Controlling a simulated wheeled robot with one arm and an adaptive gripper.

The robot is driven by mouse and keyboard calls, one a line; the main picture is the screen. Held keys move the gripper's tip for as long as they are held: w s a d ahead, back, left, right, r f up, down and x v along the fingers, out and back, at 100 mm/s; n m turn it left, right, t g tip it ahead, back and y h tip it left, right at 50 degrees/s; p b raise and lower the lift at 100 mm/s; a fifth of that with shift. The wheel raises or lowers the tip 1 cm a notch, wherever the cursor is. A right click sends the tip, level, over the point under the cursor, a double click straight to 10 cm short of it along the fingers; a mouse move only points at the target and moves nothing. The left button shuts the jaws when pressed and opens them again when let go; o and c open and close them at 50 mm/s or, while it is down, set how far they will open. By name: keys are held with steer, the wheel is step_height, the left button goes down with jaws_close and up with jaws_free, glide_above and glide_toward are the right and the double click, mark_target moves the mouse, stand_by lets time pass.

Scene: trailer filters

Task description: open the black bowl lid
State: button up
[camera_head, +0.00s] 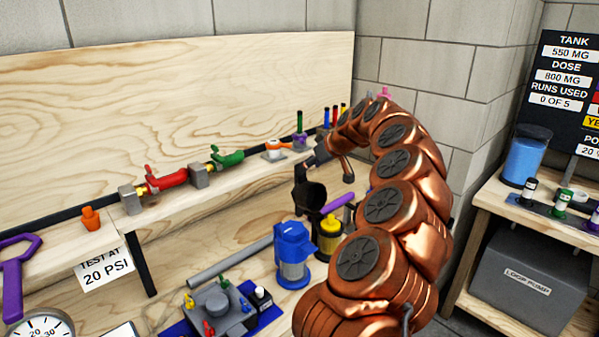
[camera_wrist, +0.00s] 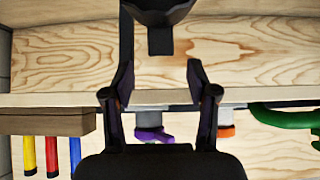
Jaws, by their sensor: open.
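My gripper (camera_head: 314,160) reaches in from the right, above the bench. In the wrist view its two dark fingers stand well apart, with nothing between the tips (camera_wrist: 160,78). A black, flared cup-like thing (camera_head: 311,196) shows just below the gripper in the head view; it looks like the black bowl, but I cannot tell its lid apart. A dark flared shape with a short stem (camera_wrist: 160,14) shows at the wrist view's top edge, beyond the fingers, probably the same thing. I cannot tell whether the gripper touches it.
Red (camera_head: 168,178) and green (camera_head: 228,158) valves line the shelf behind. A wall closes off the back right.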

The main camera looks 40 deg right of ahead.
mark_target(308, 190)
steer(key=shift+p+x, duration=0.65)
steer(key=shift+x, duration=2.15)
steer(key=shift+a, duration=0.1)
steer(key=shift+c, duration=0.2)
jaws_close()
